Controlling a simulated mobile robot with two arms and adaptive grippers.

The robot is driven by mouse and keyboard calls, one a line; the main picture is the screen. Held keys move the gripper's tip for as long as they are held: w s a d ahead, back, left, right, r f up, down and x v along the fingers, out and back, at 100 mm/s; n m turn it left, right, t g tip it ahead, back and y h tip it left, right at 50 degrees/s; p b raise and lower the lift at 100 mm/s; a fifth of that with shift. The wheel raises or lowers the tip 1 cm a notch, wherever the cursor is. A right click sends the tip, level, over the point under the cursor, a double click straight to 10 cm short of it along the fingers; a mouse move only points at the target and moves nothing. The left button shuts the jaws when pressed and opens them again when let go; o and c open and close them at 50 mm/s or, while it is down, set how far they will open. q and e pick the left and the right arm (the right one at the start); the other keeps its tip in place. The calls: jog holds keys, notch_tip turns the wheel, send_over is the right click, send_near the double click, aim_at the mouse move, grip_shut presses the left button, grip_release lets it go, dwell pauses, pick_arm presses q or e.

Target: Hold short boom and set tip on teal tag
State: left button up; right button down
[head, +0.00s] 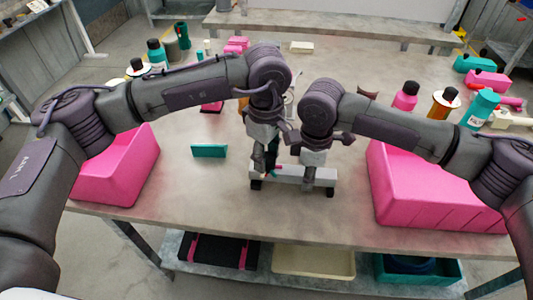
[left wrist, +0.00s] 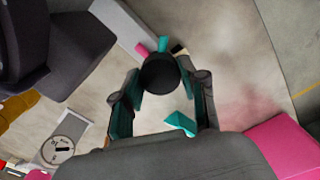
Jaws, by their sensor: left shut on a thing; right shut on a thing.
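The teal tag (head: 209,151) stands on the table left of my grippers; a teal piece that looks like it shows in the left wrist view (left wrist: 181,122). My left gripper (head: 268,168) points down at the table's middle. In the left wrist view, its fingers (left wrist: 160,90) are around a round black end (left wrist: 160,73), apparently the short boom seen end-on, with small pink and teal parts beyond. My right gripper (head: 312,178) is shut at the right part of a pale grey bar (head: 290,173) with dark feet. The boom's tip is hard to make out.
Pink bins stand at the left (head: 130,170) and right (head: 410,195) of the table (head: 200,200). Bottles and pink and teal items line the back and right. The surface around the teal tag is clear. A shelf below holds trays (head: 312,262).

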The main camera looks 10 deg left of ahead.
aim_at(266, 157)
dwell(0.4)
pick_arm(q)
jog(key=o, duration=1.1)
jog(key=shift+o, duration=0.2)
notch_tip(266, 157, up, 12)
